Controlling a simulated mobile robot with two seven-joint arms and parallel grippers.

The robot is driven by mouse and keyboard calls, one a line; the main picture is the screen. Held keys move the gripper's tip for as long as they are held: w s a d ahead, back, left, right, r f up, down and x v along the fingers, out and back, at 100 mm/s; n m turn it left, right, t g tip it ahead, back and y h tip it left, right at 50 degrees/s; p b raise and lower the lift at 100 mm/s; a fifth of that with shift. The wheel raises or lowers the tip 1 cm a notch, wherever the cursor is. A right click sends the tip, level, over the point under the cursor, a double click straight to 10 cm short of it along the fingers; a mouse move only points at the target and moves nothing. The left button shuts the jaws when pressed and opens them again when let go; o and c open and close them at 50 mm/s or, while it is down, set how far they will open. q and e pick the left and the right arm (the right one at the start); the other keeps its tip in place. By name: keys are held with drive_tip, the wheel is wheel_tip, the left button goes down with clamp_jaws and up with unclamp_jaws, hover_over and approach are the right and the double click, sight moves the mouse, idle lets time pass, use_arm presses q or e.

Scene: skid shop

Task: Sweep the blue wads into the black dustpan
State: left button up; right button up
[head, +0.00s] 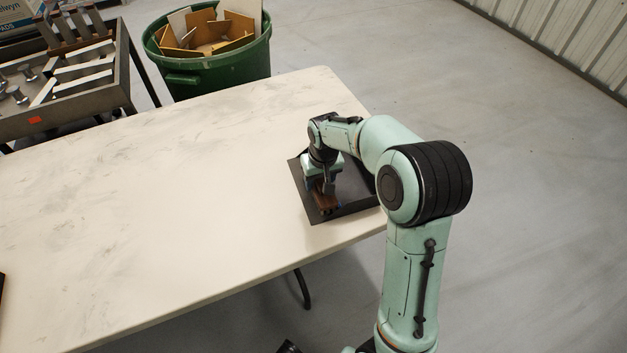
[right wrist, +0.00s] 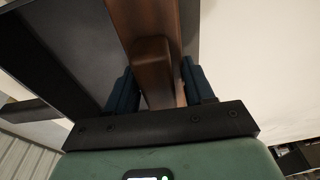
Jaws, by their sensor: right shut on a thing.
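The black dustpan (head: 354,178) lies at the right end of the pale table, near its edge. My right gripper (head: 322,186) is over the dustpan's left part, pointing down, and is shut on a brown wooden brush (head: 326,203). In the right wrist view the brush's wooden handle (right wrist: 152,62) sits between the two dark blue fingers, with the dark dustpan (right wrist: 75,45) to its left. Small blue spots show by the gripper in the head view; I cannot tell whether they are fingers or wads. No wad shows clearly. My left gripper is not in view.
The table (head: 170,210) is bare left of the dustpan. A green bin (head: 215,72) with cardboard scraps stands behind it. A metal tray of hardware (head: 35,120) stands at the back left. Open floor lies to the right.

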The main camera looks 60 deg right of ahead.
drive_tip(key=shift+s+d, duration=0.1)
idle(0.3)
drive_tip(key=shift+r, duration=0.2)
wheel_tip(320, 180, up, 6)
drive_tip(key=p, duration=0.5)
wheel_tip(320, 180, up, 3)
drive_tip(key=p, duration=0.2)
drive_tip(key=shift+f+p, duration=0.1)
drive_tip(key=shift+p, duration=0.2)
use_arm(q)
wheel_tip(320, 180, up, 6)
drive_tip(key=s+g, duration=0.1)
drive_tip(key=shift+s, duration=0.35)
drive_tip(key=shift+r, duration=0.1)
use_arm(e)
drive_tip(key=shift+f, duration=0.1)
